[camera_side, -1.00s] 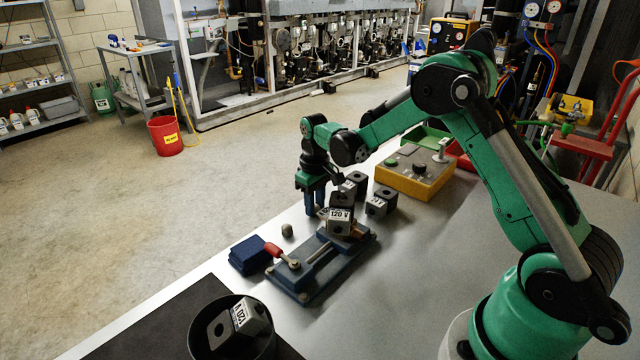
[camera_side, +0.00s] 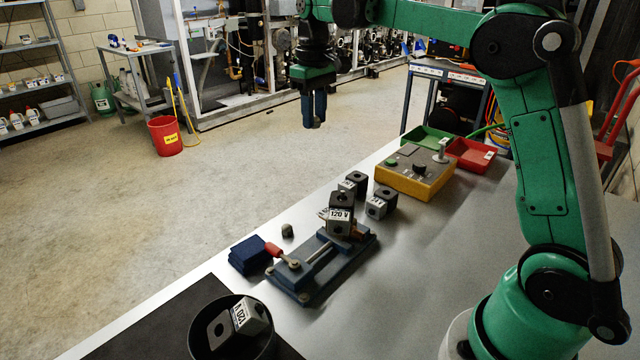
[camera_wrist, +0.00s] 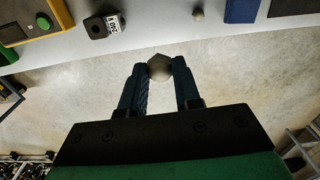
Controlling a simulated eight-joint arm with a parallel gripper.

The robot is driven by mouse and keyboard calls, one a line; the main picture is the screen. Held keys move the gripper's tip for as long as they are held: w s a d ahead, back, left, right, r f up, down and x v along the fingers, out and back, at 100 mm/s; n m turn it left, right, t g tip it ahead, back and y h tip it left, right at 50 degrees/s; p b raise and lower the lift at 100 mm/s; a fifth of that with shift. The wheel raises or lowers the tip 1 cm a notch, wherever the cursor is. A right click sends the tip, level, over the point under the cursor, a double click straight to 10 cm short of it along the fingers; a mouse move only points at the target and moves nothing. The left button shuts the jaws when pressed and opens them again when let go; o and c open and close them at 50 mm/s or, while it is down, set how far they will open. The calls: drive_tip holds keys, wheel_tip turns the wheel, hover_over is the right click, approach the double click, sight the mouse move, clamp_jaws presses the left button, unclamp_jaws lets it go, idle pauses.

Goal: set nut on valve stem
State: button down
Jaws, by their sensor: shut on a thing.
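My gripper (camera_side: 315,122) is raised high, pointing down, apart from everything on the bench. In the wrist view its blue fingers (camera_wrist: 160,80) are shut on a small grey hexagonal nut (camera_wrist: 159,67). The nut shows only as a small spot at the fingertips in the side view (camera_side: 316,123). A grey and black block labelled 120 V (camera_side: 340,216) sits at the far end of a blue vise (camera_side: 310,272) with a red-tipped handle. I cannot clearly make out a valve stem there.
A black bin (camera_side: 197,338) holds another block. The bench's right side is clear.

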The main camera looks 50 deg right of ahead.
drive_tip(key=shift+s+a+r, duration=0.15)
drive_tip(key=shift+s+a, duration=0.05)
drive_tip(key=shift+s, duration=0.25)
hover_over(343, 191)
wheel_tip(343, 191, down, 3)
drive_tip(key=shift+w+d+r, duration=0.1)
drive_tip(key=shift+w, duration=0.05)
drive_tip(key=shift+f, duration=2.1)
drive_tip(key=shift+f, duration=0.2)
drive_tip(key=shift+f, duration=0.45)
drive_tip(key=shift+f, duration=0.2)
